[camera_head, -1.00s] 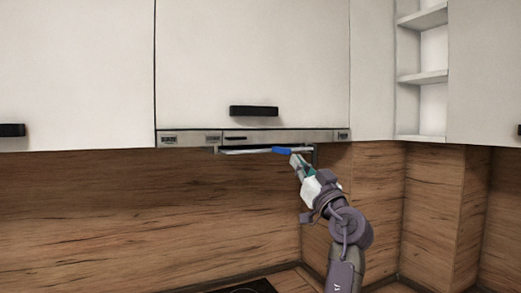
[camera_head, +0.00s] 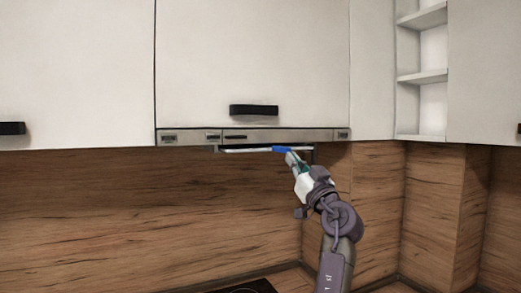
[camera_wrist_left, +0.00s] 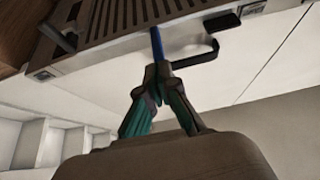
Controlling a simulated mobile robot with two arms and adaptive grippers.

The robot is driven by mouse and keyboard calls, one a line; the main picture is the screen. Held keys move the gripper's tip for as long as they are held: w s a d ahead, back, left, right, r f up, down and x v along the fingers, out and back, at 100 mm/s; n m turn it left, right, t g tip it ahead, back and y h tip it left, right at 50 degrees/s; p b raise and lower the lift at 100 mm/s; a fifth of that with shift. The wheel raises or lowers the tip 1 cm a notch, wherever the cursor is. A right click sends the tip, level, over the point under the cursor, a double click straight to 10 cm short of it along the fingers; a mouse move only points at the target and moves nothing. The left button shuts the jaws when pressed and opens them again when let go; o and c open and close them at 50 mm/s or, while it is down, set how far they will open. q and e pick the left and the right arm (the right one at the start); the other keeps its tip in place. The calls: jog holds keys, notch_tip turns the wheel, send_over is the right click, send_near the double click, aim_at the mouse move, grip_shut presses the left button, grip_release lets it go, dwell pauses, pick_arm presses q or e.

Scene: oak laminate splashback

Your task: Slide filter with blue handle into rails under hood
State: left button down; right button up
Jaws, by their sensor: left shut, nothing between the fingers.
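The filter shows in the head view as a thin pale edge (camera_head: 245,150) just below the hood front (camera_head: 275,136). Its blue handle (camera_head: 281,149) is right of the filter's middle. In the left wrist view a slatted grey underside (camera_wrist_left: 125,18) is above the gripper, with the blue handle (camera_wrist_left: 157,43) before it. My left gripper (camera_head: 289,154) is shut, its fingertips at the handle's right end in the head view. The wrist view shows the tips (camera_wrist_left: 158,70) closed just below the handle, with nothing clearly between them. The rails are hidden. My right gripper is not in view.
White cabinets fill the upper area, one with a black handle (camera_head: 254,110) above the hood. Open shelves (camera_head: 421,75) stand at right. The wooden splashback (camera_head: 140,210) is behind, and a dark hob (camera_head: 245,287) shows at the bottom. The space left of my arm is free.

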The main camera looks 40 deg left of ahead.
pick_arm(q)
jog(key=shift+w+a+b, duration=0.65)
jog(key=shift+w+a, duration=0.5)
jog(key=shift+a, duration=1.6)
jog(key=s+d+f+b, duration=0.2)
jog(key=s+d+b, duration=0.2)
jog(key=d, duration=0.5)
jog(key=shift+d+b, duration=0.2)
jog(key=shift+b, duration=0.6)
